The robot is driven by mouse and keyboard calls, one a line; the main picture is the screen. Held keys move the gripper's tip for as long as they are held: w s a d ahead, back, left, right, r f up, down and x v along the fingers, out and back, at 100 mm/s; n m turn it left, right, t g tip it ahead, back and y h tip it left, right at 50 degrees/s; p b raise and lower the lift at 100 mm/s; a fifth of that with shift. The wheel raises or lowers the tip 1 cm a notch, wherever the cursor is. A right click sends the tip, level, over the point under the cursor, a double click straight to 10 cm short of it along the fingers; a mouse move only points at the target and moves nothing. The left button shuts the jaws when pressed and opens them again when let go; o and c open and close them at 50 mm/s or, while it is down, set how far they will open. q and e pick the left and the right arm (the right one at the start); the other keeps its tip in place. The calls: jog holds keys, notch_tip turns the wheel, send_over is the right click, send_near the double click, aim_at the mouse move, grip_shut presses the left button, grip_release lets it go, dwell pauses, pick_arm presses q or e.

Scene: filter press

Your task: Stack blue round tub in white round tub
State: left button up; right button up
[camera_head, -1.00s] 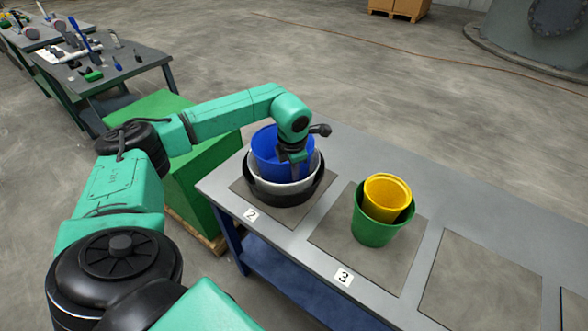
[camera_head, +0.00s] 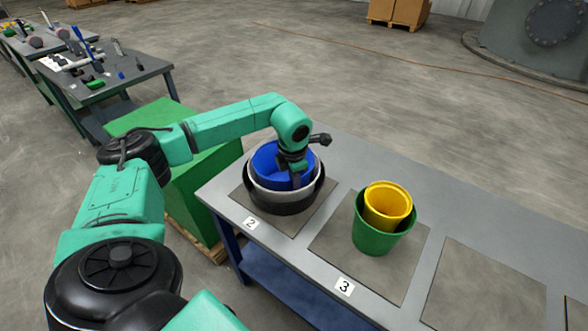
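The blue round tub (camera_head: 268,162) sits down inside the white round tub (camera_head: 256,187), with its rim near the white rim. The white tub sits inside a black round tub (camera_head: 262,202) on the mat marked 2. My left gripper (camera_head: 295,180) reaches down at the right front side of the blue tub, at its wall. The fingertips are small and dark against the tubs, so I cannot tell whether they grip the wall. My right gripper is not in view.
A yellow tub (camera_head: 388,205) sits in a green tub (camera_head: 377,238) on the mat marked 3, right of the stack. An empty mat (camera_head: 483,285) lies further right. A green block (camera_head: 190,185) stands left of the table, and a tool table (camera_head: 105,80) stands at the back left.

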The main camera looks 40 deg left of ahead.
pick_arm(q)
jog(key=r+b, duration=0.1)
jog(key=r, duration=0.1)
jog(key=r+b, duration=0.1)
jog(key=r, duration=0.1)
jog(key=shift+s+d, duration=0.15)
jog(key=shift+s, duration=0.05)
notch_tip(320, 180, up, 8)
jog(key=s+b, duration=0.1)
jog(key=shift+s+d+r, duration=0.15)
jog(key=shift+s+d, duration=0.15)
jog(key=shift+d, duration=0.1)
